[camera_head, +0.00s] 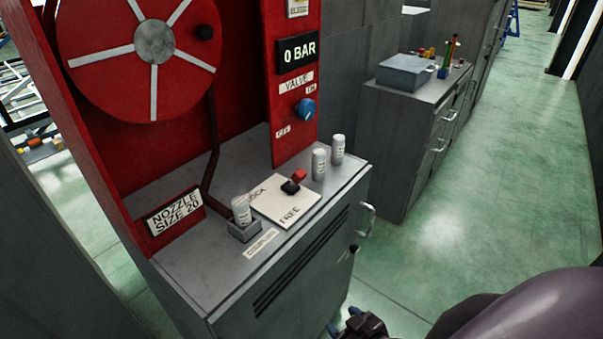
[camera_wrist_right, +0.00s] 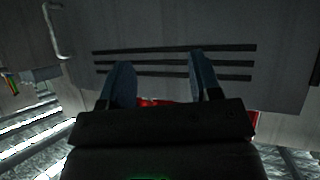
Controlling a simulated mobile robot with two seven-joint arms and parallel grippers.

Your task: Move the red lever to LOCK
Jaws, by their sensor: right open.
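The red lever (camera_head: 299,176) stands on a dark pivot on a white plate (camera_head: 283,208). The plate lies on top of the grey cabinet and bears LOCK on its left side and FREE at its front. The lever's red tip points up and toward the right, near the plate's right side. My right gripper (camera_head: 343,321) is low in front of the cabinet, well below and apart from the lever. In the right wrist view the gripper (camera_wrist_right: 160,82) is open, with its blue fingers spread before the slotted cabinet front. My left gripper is not in view.
A white cylinder (camera_head: 241,211) sits in a grey holder beside the plate. Two more white cylinders (camera_head: 319,164) (camera_head: 338,149) stand right of the lever. The red hose reel panel (camera_head: 240,130) rises behind. A cabinet handle (camera_head: 368,219) sticks out at right. Green floor right is clear.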

